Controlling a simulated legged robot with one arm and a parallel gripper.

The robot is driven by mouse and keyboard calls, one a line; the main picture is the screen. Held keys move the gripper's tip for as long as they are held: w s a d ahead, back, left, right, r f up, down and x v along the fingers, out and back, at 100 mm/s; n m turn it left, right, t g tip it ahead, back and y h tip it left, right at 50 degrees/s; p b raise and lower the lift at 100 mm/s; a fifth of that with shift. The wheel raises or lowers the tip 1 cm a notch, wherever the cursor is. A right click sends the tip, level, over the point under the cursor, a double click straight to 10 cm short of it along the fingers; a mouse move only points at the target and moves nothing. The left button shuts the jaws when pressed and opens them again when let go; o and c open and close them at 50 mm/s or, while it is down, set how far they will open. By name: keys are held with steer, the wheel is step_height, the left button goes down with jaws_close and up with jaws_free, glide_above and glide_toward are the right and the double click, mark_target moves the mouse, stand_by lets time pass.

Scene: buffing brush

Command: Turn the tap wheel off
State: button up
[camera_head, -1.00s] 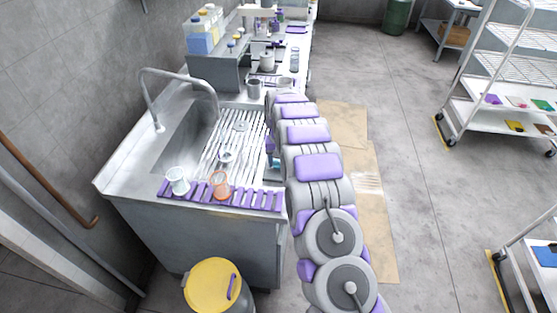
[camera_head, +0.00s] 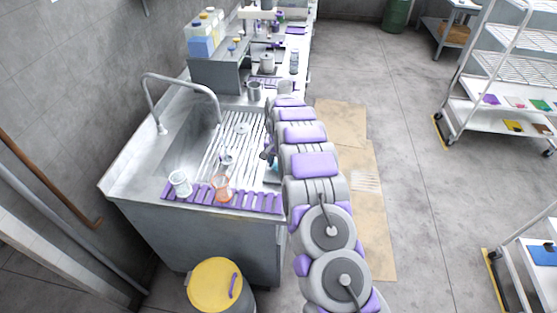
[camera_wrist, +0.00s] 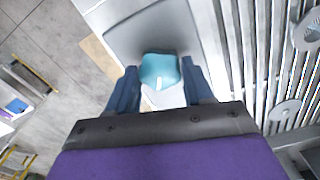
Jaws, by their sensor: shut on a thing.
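My gripper (camera_wrist: 160,78) shows in the wrist view with its two blue-grey fingers on either side of a rounded teal object (camera_wrist: 159,68), and it is shut on it. The teal object sits over a pale metal surface. In the head view a small part of the teal object (camera_head: 273,164) shows at the right side of the sink, beside my arm, which hides most of that spot. A curved metal tap spout (camera_head: 182,78) rises at the back left of the sink. I cannot make out a tap wheel for certain; the teal object may be it.
The sink's slatted rack (camera_head: 238,142) bears round metal discs. A glass beaker (camera_head: 180,184) and an orange-tinted flask (camera_head: 222,187) stand near the purple strip at the front edge. A yellow-lidded bin (camera_head: 216,285) is below. Floor to the right is open before the shelf trolley (camera_head: 505,100).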

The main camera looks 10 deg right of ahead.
mark_target(277, 165)
steer(key=m+p, duration=0.3)
steer(key=m, duration=0.3)
steer(key=shift+a+r, duration=0.1)
steer(key=m+p, duration=0.3)
steer(key=m, duration=0.2)
steer(key=shift+m, duration=0.3)
steer(key=shift+w, duration=0.1)
steer(key=o, duration=1)
steer(key=shift+o, duration=0.2)
step_height(277, 165, up, 17)
steer(key=shift+a, duration=0.1)
stand_by(0.4)
